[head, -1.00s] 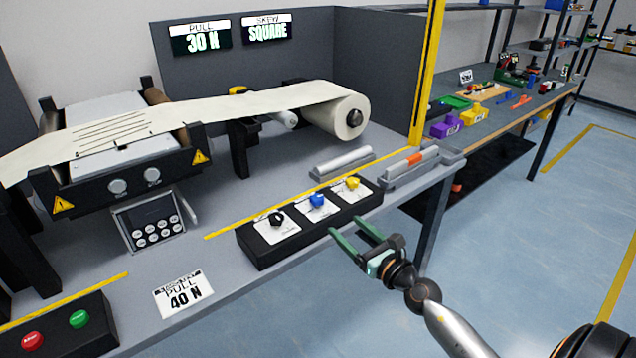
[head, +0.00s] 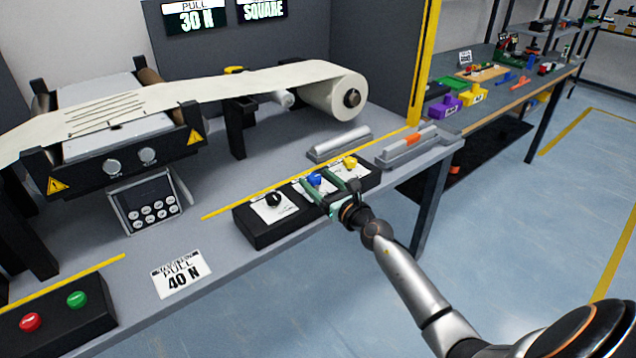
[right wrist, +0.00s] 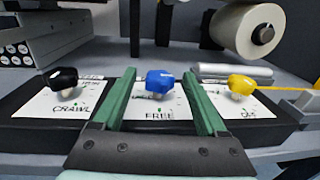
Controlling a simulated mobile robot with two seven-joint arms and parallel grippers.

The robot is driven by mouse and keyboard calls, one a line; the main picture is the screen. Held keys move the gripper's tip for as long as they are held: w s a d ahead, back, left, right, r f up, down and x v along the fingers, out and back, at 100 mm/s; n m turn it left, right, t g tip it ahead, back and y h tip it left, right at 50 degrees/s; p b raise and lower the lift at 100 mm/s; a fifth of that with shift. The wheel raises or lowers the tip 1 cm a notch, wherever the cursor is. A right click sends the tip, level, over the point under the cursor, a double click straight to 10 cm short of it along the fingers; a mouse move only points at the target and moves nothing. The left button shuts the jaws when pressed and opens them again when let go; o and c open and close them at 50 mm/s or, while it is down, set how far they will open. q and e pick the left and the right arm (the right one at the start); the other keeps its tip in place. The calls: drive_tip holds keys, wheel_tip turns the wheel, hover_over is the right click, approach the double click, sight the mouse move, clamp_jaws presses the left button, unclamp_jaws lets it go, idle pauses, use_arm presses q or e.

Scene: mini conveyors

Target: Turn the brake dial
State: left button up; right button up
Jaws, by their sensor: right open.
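A black control box (head: 258,237) on the bench's front edge carries a black dial (head: 273,199), a blue dial (head: 314,180) and a yellow dial (head: 350,162) on white plates. In the right wrist view the black dial (right wrist: 63,80) is above the word CRAWL, the blue dial (right wrist: 160,82) above FREE, and the yellow dial (right wrist: 241,85) is at right. My right gripper (head: 322,186) is open, its green fingers on either side of the blue dial, with gaps showing in the wrist view (right wrist: 158,92). The left gripper is not in view.
A paper web runs from a roll (head: 340,97) over a machine at left. Silver bars (head: 340,142) lie in holders behind the box. A yellow post (head: 425,60) rises at the right.

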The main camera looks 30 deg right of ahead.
drive_tip(key=shift+w, duration=0.25)
clamp_jaws()
idle(0.6)
